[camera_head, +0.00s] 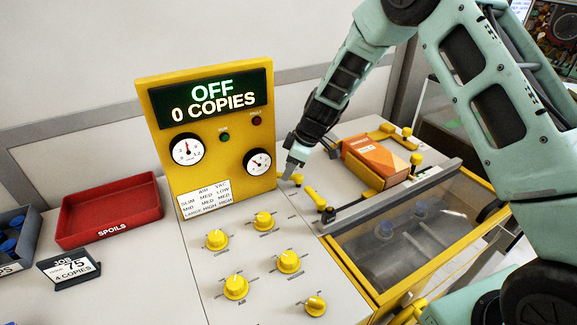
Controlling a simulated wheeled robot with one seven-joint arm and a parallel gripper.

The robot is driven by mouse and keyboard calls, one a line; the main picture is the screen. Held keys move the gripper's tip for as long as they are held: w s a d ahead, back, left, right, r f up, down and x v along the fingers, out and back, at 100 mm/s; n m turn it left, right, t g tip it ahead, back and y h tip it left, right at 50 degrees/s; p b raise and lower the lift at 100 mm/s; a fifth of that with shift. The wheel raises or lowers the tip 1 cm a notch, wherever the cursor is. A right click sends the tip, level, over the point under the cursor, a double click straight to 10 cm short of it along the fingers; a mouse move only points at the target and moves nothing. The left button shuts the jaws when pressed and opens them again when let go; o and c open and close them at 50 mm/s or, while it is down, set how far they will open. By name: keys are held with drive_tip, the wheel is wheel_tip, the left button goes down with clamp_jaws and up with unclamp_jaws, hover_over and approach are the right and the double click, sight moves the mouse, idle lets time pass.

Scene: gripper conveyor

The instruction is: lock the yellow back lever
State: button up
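Several yellow levers and knobs show around the orange box; I cannot tell for sure which is the back lever. One yellow lever (315,197) lies near the left end of the grey rail, with a dark end piece by it. A small yellow knob (297,179) sits just behind it. Another yellow lever (384,132) with a round knob (407,131) is at the back, behind the box. My gripper (290,171) points down beside the yellow panel's right edge, close to the small knob. Whether its fingers touch anything, or are open, is unclear.
The orange box (376,160) lies on the worktop behind the grey rail (390,198). The yellow panel (213,132) reads OFF, 0 COPIES. Several yellow dials (288,262) stand in front. A red SPOILS tray (108,211) is left. My arm crosses the right side.

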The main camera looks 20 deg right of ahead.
drive_tip(key=shift+a+f, duration=0.15)
drive_tip(key=shift+f, duration=0.35)
clamp_jaws()
drive_tip(key=shift+w, duration=0.1)
drive_tip(key=m+b, duration=0.2)
drive_tip(key=shift+w+d+f+m+t, duration=0.2)
drive_tip(key=shift+w+m+t, duration=0.1)
drive_tip(key=shift+t, duration=0.1)
drive_tip(key=shift+w+d+r+m+t+h+b, duration=0.15)
drive_tip(key=shift+m+h+b, duration=0.2)
drive_tip(key=shift+m, duration=0.35)
drive_tip(key=shift+w+d+r+m+t+h+b, duration=0.15)
drive_tip(key=shift+m+h+b, duration=0.15)
drive_tip(key=shift+m, duration=0.4)
drive_tip(key=shift+s+f, duration=0.1)
